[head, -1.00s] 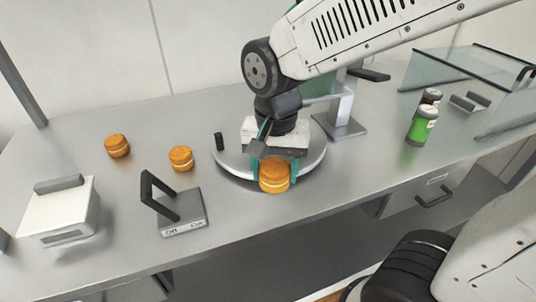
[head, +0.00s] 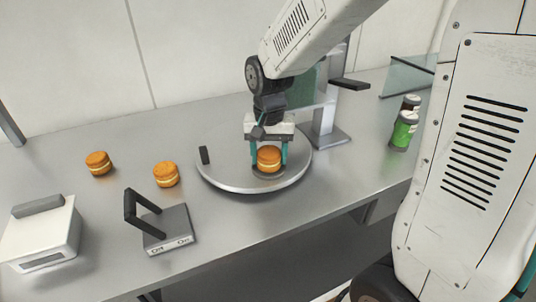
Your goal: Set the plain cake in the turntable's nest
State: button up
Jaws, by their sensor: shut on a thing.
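A round orange-brown cake (head: 268,158) with a pale filling band is between the fingers of my gripper (head: 268,155), which is shut on it. The cake is upright over a small dark round spot, likely the nest, on the front part of the grey turntable (head: 225,183). I cannot tell whether its underside touches there. Two similar filled cakes stand on the counter to the left, one nearer (head: 166,175) and one farther (head: 98,164).
A switch box with a black lever (head: 168,232) stands front left of the turntable. A white box (head: 42,235) is at far left. A metal stand (head: 328,125) rises behind the turntable.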

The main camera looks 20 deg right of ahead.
aim_at(269, 150)
jog(key=shift+f, duration=0.2)
jog(key=o, duration=0.7)
notch_tip(269, 150, up, 12)
jog(key=s+d+n, duration=0.1)
jog(key=s, duration=0.6)
jog(key=s+n, duration=0.2)
jog(key=s, duration=0.6)
jog(key=s+d+n+t, duration=0.1)
jog(key=s+n, duration=0.1)
jog(key=s, duration=0.5)
jog(key=shift+s+d, duration=0.15)
jog(key=shift+d, duration=0.2)
